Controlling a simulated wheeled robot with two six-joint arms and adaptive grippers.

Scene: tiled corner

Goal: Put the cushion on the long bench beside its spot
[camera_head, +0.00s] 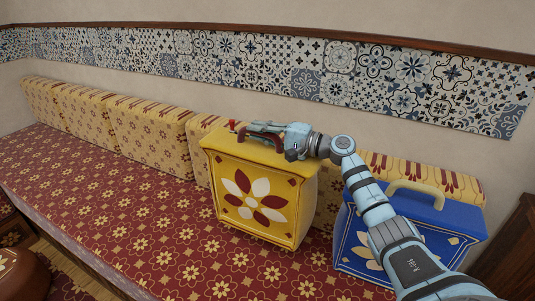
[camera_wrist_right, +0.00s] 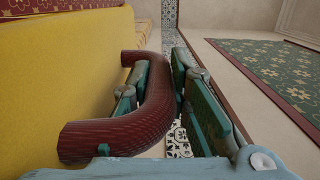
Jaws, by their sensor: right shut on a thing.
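A boxy yellow cushion (camera_head: 258,200) with a red and white flower on its front is in the middle of the head view, upright over the long bench (camera_head: 110,200). I cannot tell whether its lower edge touches the seat. My right gripper (camera_head: 272,140) is shut on the dark red handle on its top. In the right wrist view, the dark red handle (camera_wrist_right: 135,115) passes between the fingers of my right gripper (camera_wrist_right: 160,78), with the yellow cushion (camera_wrist_right: 65,80) on the left. My left gripper is out of view.
A blue cushion (camera_head: 372,232) with a tan handle stands to the right, partly behind my right arm. Patterned cream back cushions (camera_head: 150,130) line the wall. The bench seat left of the yellow cushion is clear. A dark wooden piece (camera_head: 512,255) stands at the right edge.

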